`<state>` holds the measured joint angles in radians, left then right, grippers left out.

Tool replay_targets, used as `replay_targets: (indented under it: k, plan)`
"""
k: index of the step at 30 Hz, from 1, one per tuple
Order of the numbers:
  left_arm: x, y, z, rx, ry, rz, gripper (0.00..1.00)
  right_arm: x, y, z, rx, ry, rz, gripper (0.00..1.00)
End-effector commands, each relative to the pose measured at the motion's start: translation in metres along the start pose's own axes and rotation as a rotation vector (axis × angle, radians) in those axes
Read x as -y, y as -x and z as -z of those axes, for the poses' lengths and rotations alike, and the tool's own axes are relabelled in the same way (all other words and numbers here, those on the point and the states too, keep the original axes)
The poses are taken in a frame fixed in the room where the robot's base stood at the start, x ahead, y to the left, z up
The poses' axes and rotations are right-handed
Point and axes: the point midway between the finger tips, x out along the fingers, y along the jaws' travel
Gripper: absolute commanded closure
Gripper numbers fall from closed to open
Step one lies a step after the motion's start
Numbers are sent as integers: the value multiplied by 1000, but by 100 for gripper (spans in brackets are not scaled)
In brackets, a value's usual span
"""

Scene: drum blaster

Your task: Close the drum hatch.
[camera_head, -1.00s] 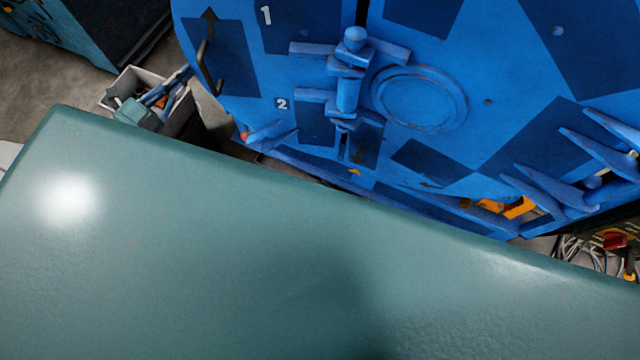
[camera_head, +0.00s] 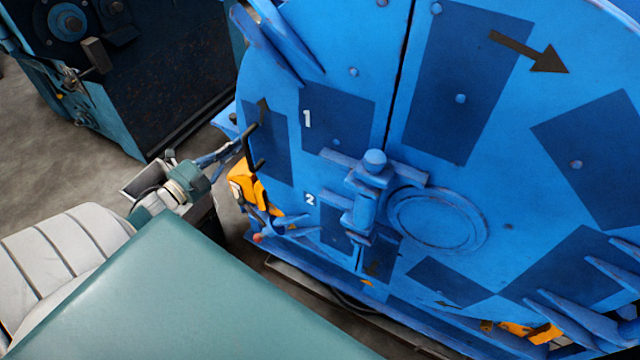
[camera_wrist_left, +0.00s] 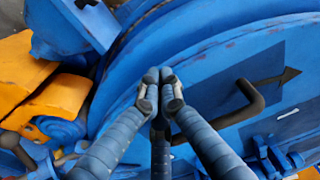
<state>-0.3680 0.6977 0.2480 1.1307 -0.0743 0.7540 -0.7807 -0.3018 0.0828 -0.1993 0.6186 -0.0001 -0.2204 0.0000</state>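The big round blue drum front (camera_head: 480,180) fills the right of the head view. A narrow dark seam separates its left panel (camera_head: 335,125), marked 1 and 2, from the rest. I cannot tell how far the hatch stands open. A dark bent handle (camera_head: 252,148) is on the left panel; in the left wrist view the handle (camera_wrist_left: 245,105) is right of the fingers. My left gripper (camera_head: 236,148) is beside the handle in the head view. In the left wrist view its fingertips (camera_wrist_left: 159,76) are together, with nothing visible between them. My right gripper is not in view.
A latch block (camera_head: 368,200) stands out from the drum face by the seam. Orange parts (camera_head: 250,190) are at the drum's left edge.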

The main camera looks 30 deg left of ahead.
Motion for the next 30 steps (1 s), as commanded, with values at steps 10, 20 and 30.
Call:
replay_targets:
  k: [10,20,30]
  plan:
    - [8,4,-4,5,-3,14,100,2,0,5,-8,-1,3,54]
    - [4,74,-1,4,-1,6,100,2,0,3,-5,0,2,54]
    - [3,122,0,4,-1,6,100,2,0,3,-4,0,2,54]
